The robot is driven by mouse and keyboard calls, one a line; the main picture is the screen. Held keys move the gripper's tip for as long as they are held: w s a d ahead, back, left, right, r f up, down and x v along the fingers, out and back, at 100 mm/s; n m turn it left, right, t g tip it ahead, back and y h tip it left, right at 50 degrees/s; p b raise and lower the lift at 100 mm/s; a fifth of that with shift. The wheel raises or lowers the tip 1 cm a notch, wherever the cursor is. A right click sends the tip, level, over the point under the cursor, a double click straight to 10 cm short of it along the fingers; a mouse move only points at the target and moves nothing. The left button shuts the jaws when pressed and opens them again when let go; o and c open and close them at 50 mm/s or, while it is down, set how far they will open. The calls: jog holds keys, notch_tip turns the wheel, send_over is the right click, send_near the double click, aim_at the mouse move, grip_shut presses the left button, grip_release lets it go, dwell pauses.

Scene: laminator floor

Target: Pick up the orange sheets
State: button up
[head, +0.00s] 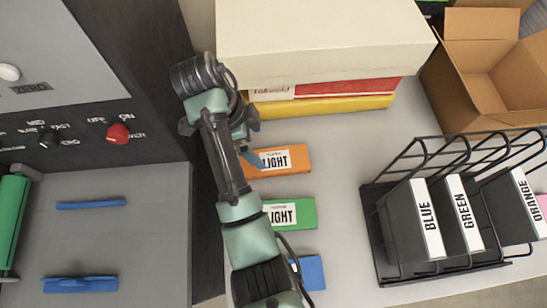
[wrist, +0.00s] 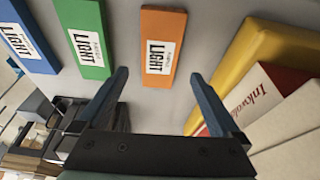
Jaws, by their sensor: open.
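The orange sheets are a flat orange pack (head: 292,158) with a white label reading LIGHT, lying on the grey table. My arm hides the pack's left end in the head view. In the wrist view the orange pack (wrist: 162,48) lies ahead of my gripper (wrist: 158,78), between the lines of its two blue fingers. The fingers are apart and nothing is between them. My gripper is open and close to the pack; I cannot tell how high it is above it.
A green pack (head: 290,213) and a blue pack (head: 312,272) lie nearer than the orange one. Behind it are stacked yellow and red packs (head: 350,88) under a large cream box (head: 320,35). A black wire rack (head: 375,215) with labelled dividers stands right. An open cardboard box (head: 490,60) is behind it.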

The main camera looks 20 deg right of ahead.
jog(key=p, duration=0.2)
send_over(274, 160)
jog(key=a, duration=0.2)
jog(key=f, duration=0.4)
jog(key=shift+w+a+f, duration=0.2)
jog(key=shift+f, duration=0.2)
jog(key=shift+d+p+x, duration=0.15)
jog(key=shift+p+x, duration=0.1)
jog(key=shift+x, duration=1.1)
jog(key=shift+d+p+x, duration=0.15)
jog(key=shift+p+x, duration=0.1)
jog(key=shift+x, duration=1.1)
jog(key=shift+r, duration=0.1)
jog(key=shift+c, duration=0.2)
